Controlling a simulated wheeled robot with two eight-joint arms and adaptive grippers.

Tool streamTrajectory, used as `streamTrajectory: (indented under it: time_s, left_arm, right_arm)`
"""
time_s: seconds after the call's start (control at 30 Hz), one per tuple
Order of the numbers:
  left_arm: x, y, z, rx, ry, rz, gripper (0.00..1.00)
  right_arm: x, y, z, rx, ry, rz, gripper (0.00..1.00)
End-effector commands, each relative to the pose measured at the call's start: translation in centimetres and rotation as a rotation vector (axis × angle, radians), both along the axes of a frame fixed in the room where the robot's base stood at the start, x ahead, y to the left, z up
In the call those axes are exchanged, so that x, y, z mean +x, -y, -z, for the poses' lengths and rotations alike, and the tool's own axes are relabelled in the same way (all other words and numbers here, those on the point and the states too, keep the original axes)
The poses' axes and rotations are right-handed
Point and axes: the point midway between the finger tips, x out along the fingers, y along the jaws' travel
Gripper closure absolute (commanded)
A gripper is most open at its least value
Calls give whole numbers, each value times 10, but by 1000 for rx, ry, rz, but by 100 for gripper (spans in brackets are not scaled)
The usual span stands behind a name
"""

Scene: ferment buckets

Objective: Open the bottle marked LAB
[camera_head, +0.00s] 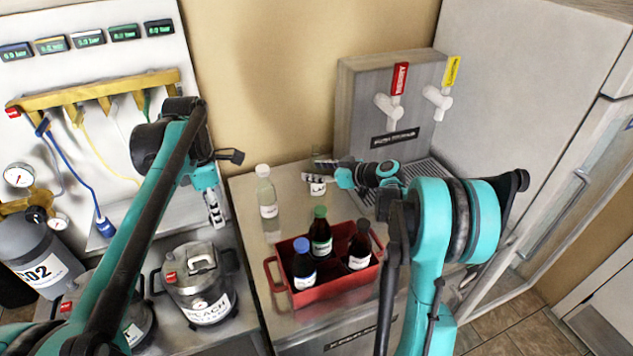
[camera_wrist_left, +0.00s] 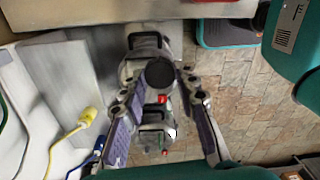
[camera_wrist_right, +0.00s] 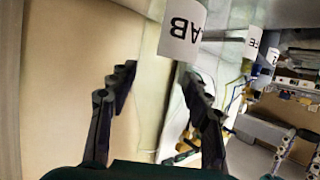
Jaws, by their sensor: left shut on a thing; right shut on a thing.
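The bottle marked LAB shows its white label (camera_wrist_right: 183,25), upside down with "AB" readable, in the right wrist view. In the head view a white label (camera_head: 318,188) shows just under my right gripper (camera_head: 322,172). My right gripper is shut on this bottle, with its fingers on either side of it; the bottle's see-through outline is hard to make out. My left gripper (camera_head: 214,207) is left of the counter, above the keg area. It is shut on a dark round thing (camera_wrist_left: 160,73) that looks like a cap. The bottle's top is hidden in the head view.
A red crate (camera_head: 335,296) holds bottles with blue, green and dark caps. A clear bottle (camera_head: 267,198) with a white cap stands near the counter's left edge. A tap unit (camera_head: 385,115) stands behind. A metal keg (camera_head: 200,285) stands at lower left.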

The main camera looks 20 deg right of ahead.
Motion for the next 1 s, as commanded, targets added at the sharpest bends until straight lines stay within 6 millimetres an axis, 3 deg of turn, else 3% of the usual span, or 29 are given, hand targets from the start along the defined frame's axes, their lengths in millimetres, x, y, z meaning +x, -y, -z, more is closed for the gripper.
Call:
streamTrajectory:
  time_s: [0.2,0.57,0.6,0.63,0.67,1.0]
  left_arm:
    - [0,0,16,0,0,0,100]
    - [0,0,18,0,0,0,100]
    - [0,0,17,0,0,0,100]
    - [0,0,17,0,0,0,100]
    - [0,0,17,0,0,0,100]
    - [0,0,15,0,0,0,100]
  right_arm:
    - [0,0,33,1,0,0,100]
    - [0,0,36,1,0,0,100]
    - [0,1,36,0,0,0,43]
    - [0,1,35,0,0,0,35]
    - [0,1,35,0,0,0,30]
    - [0,0,33,0,0,0,30]
